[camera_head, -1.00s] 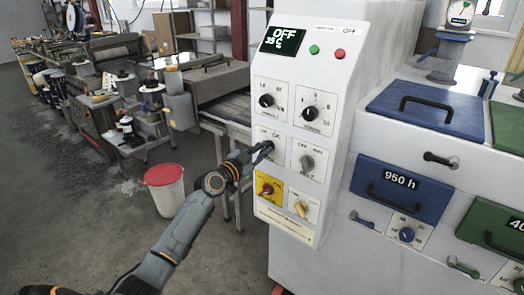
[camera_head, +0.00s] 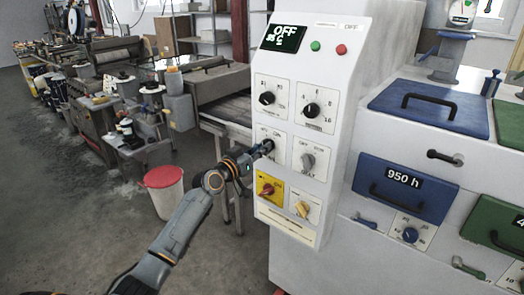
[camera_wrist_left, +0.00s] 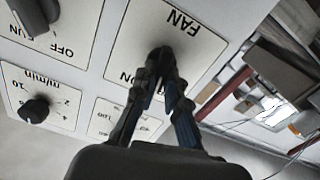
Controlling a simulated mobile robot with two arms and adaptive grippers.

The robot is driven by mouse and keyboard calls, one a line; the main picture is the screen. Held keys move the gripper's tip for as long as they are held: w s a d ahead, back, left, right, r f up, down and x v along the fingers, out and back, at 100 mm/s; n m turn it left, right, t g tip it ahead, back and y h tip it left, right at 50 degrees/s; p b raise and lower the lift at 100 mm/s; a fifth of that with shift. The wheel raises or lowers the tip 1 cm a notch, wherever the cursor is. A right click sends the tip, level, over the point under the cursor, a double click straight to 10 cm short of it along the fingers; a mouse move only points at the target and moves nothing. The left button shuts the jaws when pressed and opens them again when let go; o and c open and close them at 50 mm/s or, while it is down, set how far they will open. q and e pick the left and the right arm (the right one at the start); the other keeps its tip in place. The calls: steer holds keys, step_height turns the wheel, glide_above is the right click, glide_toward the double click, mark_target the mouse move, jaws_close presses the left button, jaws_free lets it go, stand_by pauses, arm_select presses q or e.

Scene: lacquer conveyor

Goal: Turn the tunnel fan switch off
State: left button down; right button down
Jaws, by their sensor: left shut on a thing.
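The tunnel fan switch is a dark knob on a white plate (camera_head: 264,132) on the control panel, left of the grey run switch (camera_head: 308,162). In the left wrist view the plate (camera_wrist_left: 178,42) reads FAN, upside down, with part of ON at its lower left. My left gripper (camera_head: 266,147) reaches the knob from the left. In the left wrist view its two fingers (camera_wrist_left: 163,70) are shut on the dark knob (camera_wrist_left: 160,53), which they largely hide. I cannot tell which way the knob points. My right gripper is not in view.
The temperature display (camera_head: 283,38) reads OFF. Close around the switch are two black dials, the run switch, a red knob on a yellow plate (camera_head: 268,190) and a yellow-beige knob (camera_head: 302,208).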

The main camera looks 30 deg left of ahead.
arm_select(q)
steer(key=n, duration=0.5)
steer(key=shift+a+n, duration=0.1)
steer(key=shift+n, duration=0.2)
stand_by(1.1)
steer(key=c, duration=1.4)
jaws_free()
steer(key=shift+a, duration=0.1)
steer(key=s, duration=0.8)
steer(key=s+a, duration=0.1)
steer(key=s, duration=0.3)
